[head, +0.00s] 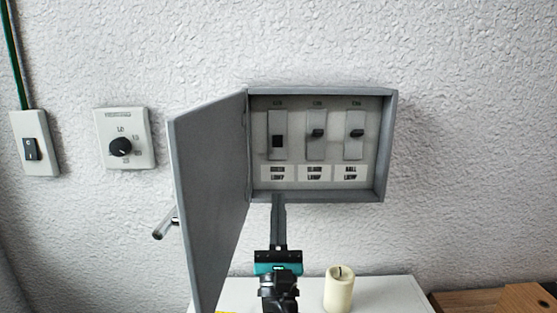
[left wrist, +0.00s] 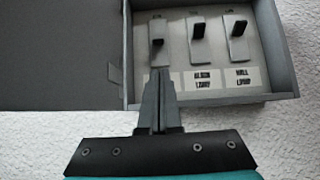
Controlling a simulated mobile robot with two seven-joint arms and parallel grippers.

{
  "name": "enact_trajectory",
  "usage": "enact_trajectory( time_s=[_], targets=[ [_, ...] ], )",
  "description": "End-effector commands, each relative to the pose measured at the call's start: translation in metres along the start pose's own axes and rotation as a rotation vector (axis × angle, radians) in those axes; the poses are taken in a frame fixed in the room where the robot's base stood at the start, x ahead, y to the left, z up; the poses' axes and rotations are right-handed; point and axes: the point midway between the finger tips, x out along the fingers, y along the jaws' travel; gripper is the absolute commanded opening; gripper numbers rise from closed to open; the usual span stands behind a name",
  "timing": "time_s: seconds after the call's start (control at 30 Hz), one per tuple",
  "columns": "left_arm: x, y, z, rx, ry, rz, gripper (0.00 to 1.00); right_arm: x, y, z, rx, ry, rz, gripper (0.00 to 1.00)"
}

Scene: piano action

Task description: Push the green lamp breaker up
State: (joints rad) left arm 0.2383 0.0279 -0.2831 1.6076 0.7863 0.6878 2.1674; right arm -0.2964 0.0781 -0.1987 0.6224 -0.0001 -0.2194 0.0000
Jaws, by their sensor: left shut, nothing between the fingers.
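The breaker box (head: 391,150) hangs on the wall with its grey door (head: 208,190) swung open to the left. Inside are three breakers above white labels. The left one, the green lamp breaker (head: 278,141), has its dark lever low; its label seems to read green lamp. The middle breaker (head: 317,133) and the hall lamp breaker (head: 355,132) have their levers higher. My left gripper (head: 278,200) is shut and empty, pointing up just below the left label. In the left wrist view its fingertips (left wrist: 158,75) cover part of that label, below the green lamp lever (left wrist: 157,43). My right gripper is not seen.
A dial (head: 121,147) and a rocker switch (head: 32,148) are on the wall at left. A candle (head: 339,289) stands on a white surface (head: 395,295) below the box. The open door stands close on the left of my gripper.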

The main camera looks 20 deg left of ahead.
Motion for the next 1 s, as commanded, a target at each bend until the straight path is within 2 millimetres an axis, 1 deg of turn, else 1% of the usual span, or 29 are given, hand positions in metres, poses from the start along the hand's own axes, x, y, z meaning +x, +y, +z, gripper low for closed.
enact_trajectory(
  time_s=[0.1,0.27,0.37,0.7,0.8,0.9,1.0],
  targets=[
    [0.0,0.0,0.0,0.001,0.0,-0.001,0.0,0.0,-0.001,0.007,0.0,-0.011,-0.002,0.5],
    [0.004,0.0,0.001,0.002,-0.001,-0.001,0.0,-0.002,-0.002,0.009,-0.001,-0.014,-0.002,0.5],
    [0.015,0.0,0.002,0.002,-0.003,0.0,0.0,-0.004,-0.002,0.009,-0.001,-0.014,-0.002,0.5],
    [0.075,0.0,0.002,0.003,-0.002,0.0,0.0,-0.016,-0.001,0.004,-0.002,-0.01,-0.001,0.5],
    [0.087,-0.001,0.002,0.003,-0.001,-0.001,0.0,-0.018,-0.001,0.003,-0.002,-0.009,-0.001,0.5],
    [0.095,-0.001,0.001,0.003,0.0,-0.002,0.0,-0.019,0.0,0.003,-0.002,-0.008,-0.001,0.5],
    [0.099,0.0,0.001,0.003,0.001,-0.002,0.0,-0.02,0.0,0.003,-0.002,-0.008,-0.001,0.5]
  ],
)
